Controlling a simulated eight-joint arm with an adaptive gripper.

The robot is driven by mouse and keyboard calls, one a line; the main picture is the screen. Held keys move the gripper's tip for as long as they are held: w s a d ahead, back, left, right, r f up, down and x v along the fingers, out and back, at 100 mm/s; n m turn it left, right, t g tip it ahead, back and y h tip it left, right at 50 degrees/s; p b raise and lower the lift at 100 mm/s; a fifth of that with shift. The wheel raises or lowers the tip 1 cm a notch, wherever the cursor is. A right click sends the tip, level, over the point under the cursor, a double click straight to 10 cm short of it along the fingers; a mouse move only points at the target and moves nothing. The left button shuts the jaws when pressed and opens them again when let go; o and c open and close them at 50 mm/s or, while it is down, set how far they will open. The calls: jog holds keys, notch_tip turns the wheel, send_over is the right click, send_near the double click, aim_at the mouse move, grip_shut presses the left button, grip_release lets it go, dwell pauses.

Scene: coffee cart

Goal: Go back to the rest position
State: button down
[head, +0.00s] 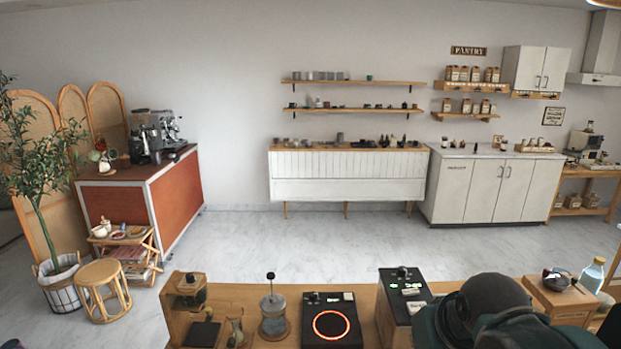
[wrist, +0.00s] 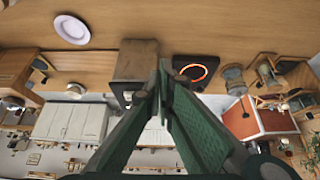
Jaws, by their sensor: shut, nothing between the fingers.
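My gripper (wrist: 163,66) shows in the wrist view with its two dark, green-padded fingers meeting at the tips. It is shut and empty. Behind the fingertips are the wooden counter (wrist: 200,22), a dark box-shaped appliance (wrist: 136,60) and a black hot plate with a glowing orange ring (wrist: 188,76). I cannot tell the gap between the fingertips and these things. In the head view my dark arm rises at the lower right, over the counter, and the fingertips cannot be made out there.
On the counter in the head view stand a plunger pot (head: 273,317), the hot plate (head: 347,338), the appliance (head: 393,300), a dark glass pot (head: 557,280) on a wooden box and a bottle (head: 592,274). A pale plate (wrist: 72,29) lies on clear counter in the wrist view.

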jog(key=shift+t, duration=0.6)
jog(key=shift+s+a+f+b, duration=0.15)
jog(key=shift+s+f+b, duration=0.2)
jog(key=shift+s+f, duration=0.65)
jog(key=shift+s+a+f+b, duration=0.1)
jog(key=shift+s+f+b, duration=0.2)
jog(key=shift+s+f, duration=0.65)
jog(key=c, duration=3.1)
grip_release()
jog(key=shift+c, duration=0.2)
